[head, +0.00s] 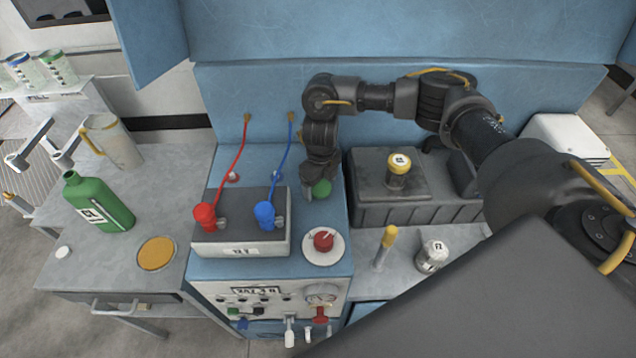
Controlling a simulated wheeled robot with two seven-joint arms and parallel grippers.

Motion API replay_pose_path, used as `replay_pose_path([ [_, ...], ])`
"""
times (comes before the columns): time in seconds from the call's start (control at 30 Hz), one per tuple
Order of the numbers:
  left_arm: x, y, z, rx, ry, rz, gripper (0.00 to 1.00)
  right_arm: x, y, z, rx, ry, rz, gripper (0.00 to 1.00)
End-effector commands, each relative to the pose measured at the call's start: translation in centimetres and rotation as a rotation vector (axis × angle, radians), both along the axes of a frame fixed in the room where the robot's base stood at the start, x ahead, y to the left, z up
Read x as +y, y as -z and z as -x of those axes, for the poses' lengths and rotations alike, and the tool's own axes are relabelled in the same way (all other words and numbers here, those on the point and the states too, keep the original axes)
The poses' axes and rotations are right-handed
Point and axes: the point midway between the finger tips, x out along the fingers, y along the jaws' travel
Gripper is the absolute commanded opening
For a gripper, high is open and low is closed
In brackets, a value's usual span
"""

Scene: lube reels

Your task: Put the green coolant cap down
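The green coolant cap (321,188) shows at the tip of my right gripper (316,184), over the right side of the blue machine top (318,212). The gripper points down and appears shut on the cap. A grey finger shows at the cap's left; the far finger is hard to make out. I cannot tell whether the cap touches the surface below. My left gripper is not in view.
A red cap (323,240) on a white disc sits just in front. A grey box (240,238) with red and blue connectors stands left. A green bottle (98,202) stands on the left table (80,265).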

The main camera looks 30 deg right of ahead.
Motion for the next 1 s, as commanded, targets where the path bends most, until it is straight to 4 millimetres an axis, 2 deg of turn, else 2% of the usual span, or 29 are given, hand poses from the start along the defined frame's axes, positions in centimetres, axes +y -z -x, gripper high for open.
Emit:
replay_pose_path([
  [0.23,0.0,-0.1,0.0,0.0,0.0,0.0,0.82,0.0,-0.1,0.0,0.0,0.0,0.0,0.78],
  [0.37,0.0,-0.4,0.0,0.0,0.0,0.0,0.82,0.0,-1.0,-0.1,-0.003,-0.001,0.0,0.78],
  [0.8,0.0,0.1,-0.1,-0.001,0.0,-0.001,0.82,0.0,-9.6,-0.1,-0.005,-0.002,0.001,0.78],
  [1.0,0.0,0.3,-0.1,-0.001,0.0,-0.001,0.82,0.0,-11.8,-0.1,-0.002,-0.001,0.002,0.78],
])
